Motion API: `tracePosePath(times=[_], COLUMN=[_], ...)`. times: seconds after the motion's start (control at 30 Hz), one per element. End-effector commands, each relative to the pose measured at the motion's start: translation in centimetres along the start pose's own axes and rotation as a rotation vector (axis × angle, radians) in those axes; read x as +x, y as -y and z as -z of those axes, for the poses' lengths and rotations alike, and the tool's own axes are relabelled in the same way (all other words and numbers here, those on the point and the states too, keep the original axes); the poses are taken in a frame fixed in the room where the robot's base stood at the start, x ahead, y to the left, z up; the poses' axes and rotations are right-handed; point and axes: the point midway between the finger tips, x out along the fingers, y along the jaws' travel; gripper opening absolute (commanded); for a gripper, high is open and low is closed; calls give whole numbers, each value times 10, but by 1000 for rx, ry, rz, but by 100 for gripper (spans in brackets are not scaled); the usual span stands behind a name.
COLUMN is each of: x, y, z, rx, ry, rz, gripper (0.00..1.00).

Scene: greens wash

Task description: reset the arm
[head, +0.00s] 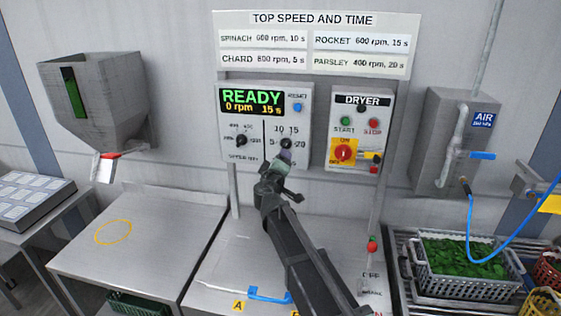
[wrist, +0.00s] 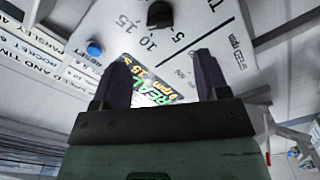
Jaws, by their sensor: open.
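My gripper (head: 283,158) is in front of the control panel at the centre of the head view, close to the time dial (head: 286,143). In the wrist view my gripper (wrist: 165,80) is open, with two dark fingers apart and nothing between them. The time dial also shows in the wrist view (wrist: 160,14), beyond the fingertips. The panel display (head: 252,102) reads READY, 0 rpm, 15 s. My arm hides part of the bench below. Whether the fingers touch the panel cannot be told.
A speed dial (head: 241,140) and a blue reset button (head: 297,107) are on the same panel. The dryer box (head: 359,130) is to the right. A hopper (head: 92,95) hangs at left. A crate of greens (head: 466,262) stands at right. The left bench (head: 150,240) is largely clear.

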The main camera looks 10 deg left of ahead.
Motion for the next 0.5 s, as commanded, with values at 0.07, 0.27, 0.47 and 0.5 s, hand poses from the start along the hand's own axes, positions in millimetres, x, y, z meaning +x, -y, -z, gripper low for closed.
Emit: tracePosePath(times=[0.07,0.27,0.47,0.5], x=[0,-36,-154,-185], y=[0,4,36,43], z=[0,-74,-232,-257], rx=[-6,61,284,339], ry=[0,345,933,1036], rz=[0,60,417,517], gripper=[68,68,68,68])
